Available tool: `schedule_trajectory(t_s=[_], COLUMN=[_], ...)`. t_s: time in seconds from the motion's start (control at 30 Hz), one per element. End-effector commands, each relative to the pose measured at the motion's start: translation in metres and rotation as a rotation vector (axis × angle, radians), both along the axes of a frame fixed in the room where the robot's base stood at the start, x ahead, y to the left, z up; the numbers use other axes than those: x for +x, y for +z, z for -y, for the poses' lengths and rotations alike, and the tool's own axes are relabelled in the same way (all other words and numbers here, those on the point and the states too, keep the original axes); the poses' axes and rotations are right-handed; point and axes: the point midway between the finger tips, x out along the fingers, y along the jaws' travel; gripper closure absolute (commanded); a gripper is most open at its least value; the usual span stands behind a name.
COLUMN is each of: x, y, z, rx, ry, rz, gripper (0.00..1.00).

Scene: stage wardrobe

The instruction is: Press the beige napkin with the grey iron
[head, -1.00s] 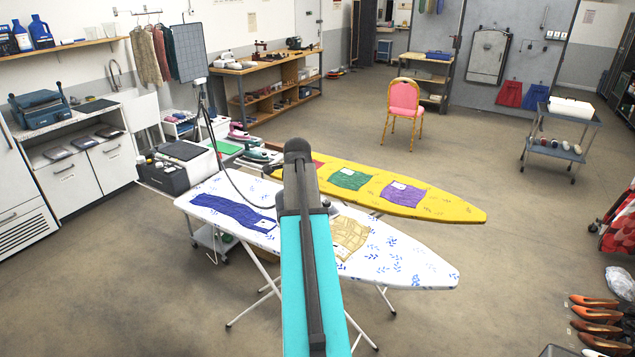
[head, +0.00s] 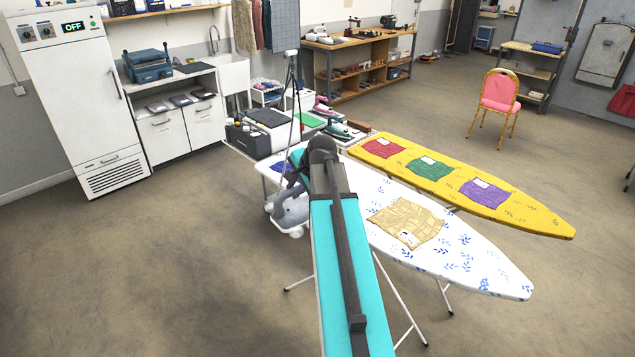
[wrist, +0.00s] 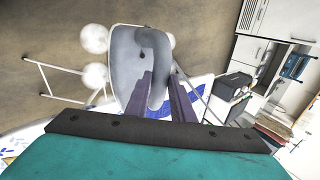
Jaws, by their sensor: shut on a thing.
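The beige napkin (head: 408,222) lies, creased, with a small white label on the white ironing board (head: 480,262) with blue leaf print. My gripper (head: 298,172) is left of the napkin, partly hidden by my arm. It is shut on the handle of the grey iron (head: 291,207), which hangs tilted by the board's near left edge, apart from the napkin. In the wrist view the iron (wrist: 127,70) sits between the fingers of my gripper (wrist: 160,85); its soleplate is hidden.
A blue cloth (head: 278,168) lies at the board's left end. Behind is a yellow board (head: 535,215) with red, green and purple cloths. Other irons (head: 340,130) stand beyond the left end. A pole with a cord (head: 291,90) rises there. The floor at front left is clear.

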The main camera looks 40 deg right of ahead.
Motion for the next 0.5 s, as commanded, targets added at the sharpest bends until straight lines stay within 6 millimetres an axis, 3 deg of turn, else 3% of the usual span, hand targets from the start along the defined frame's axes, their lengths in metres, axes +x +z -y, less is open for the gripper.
schedule_trajectory(t_s=[0.5], x=[0.027], y=[-0.012], z=[-0.142], rx=[0.000], ry=[0.429], rz=[0.004], gripper=[1.00])
